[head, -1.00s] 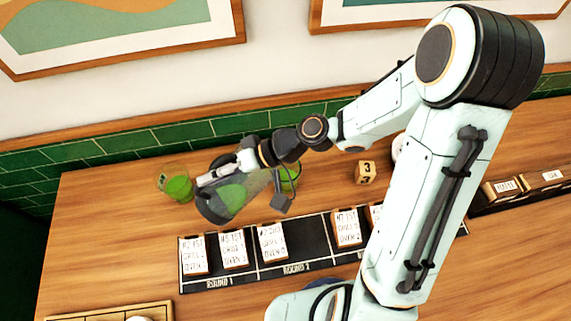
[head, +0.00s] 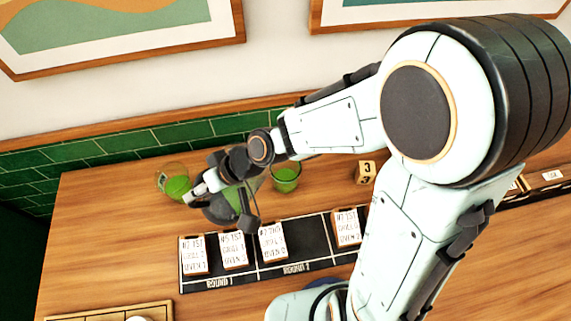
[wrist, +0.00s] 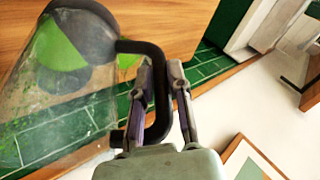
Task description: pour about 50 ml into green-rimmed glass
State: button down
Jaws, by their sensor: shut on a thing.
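My gripper (head: 203,190) is shut on the black handle (wrist: 160,90) of a clear jug (head: 232,205) with green liquid in it. In the wrist view, the jug (wrist: 75,95) fills the left side and its green liquid (wrist: 60,45) lies near the dark end. The jug is held tilted between two glasses, partly hidden by my wrist in the head view. One glass (head: 286,180) with green contents stands right of the jug. Another glass (head: 176,186) with green contents is at the left. I cannot tell for sure which rim is green.
A black board (head: 265,271) with several white order cards lies in front of the jug. A wooden block marked 3 (head: 365,172) stands right of the glasses. A wooden tray (head: 85,316) is at the front left. Green tiles (head: 110,158) line the wall behind the table.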

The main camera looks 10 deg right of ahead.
jog(key=shift+s+a+f+n+t+h, duration=0.25)
jog(key=shift+s+a+f+t+h, duration=0.15)
jog(key=shift+a+h, duration=0.5)
jog(key=shift+s+a+f+n+t+h, duration=0.25)
jog(key=shift+a+f+t+h, duration=0.3)
jog(key=shift+h, duration=0.55)
jog(key=shift+s+a+f+n+t+h, duration=0.2)
jog(key=shift+s+a+f+t+h, duration=0.2)
jog(key=shift+a+h, duration=0.55)
jog(key=shift+w, duration=0.1)
